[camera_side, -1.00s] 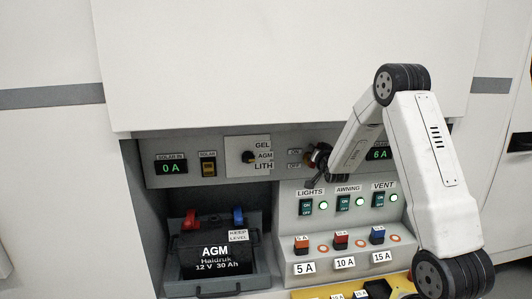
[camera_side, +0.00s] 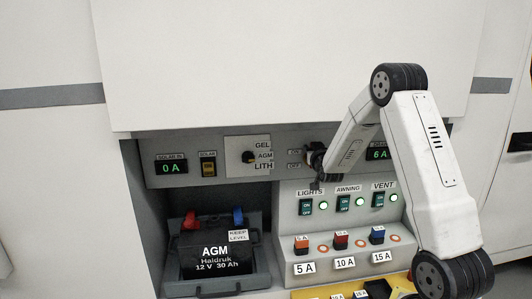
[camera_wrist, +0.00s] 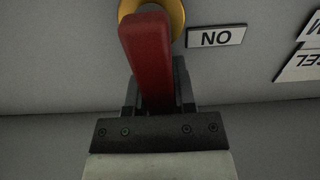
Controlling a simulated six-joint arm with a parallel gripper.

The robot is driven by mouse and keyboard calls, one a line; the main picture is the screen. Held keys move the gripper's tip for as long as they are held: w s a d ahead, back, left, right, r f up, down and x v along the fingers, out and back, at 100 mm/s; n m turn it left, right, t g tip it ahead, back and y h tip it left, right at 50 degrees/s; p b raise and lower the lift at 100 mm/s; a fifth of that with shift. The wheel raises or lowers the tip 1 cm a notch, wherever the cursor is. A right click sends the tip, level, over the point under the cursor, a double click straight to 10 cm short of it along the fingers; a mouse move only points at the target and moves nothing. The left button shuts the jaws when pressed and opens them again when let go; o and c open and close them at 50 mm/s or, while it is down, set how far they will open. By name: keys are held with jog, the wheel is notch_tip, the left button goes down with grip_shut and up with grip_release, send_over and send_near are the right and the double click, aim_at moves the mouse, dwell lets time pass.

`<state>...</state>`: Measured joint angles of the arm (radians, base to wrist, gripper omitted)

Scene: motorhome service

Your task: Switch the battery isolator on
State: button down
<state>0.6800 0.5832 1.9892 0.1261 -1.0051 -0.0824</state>
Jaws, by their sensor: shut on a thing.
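The battery isolator's red handle (camera_wrist: 148,50) fills the middle of the wrist view, in front of a yellow round base (camera_wrist: 177,12). My gripper (camera_wrist: 155,90) has its dark jaws on both sides of the handle and is shut on it. A label (camera_wrist: 215,37) that reads ON upside down is beside the base in the wrist view. In the side view my gripper (camera_side: 316,160) is at the upper panel, just right of the ON label (camera_side: 295,152) and OFF label (camera_side: 294,165). There it mostly hides the handle, so its exact angle is hard to tell.
Below my gripper are the switches for lights (camera_side: 306,207), awning (camera_side: 343,203) and vent (camera_side: 379,200), each with a green lamp. Coloured fuses (camera_side: 341,241) are lower down. The battery (camera_side: 212,262) stands at left. A display (camera_side: 379,154) reads 6 A.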

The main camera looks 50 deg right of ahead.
jog(key=shift+c, duration=2.2)
grip_release()
jog(key=shift+a, duration=0.1)
jog(key=v, duration=0.7)
jog(key=shift+s+a, duration=0.25)
jog(key=shift+s, duration=0.05)
jog(key=shift+a, duration=0.1)
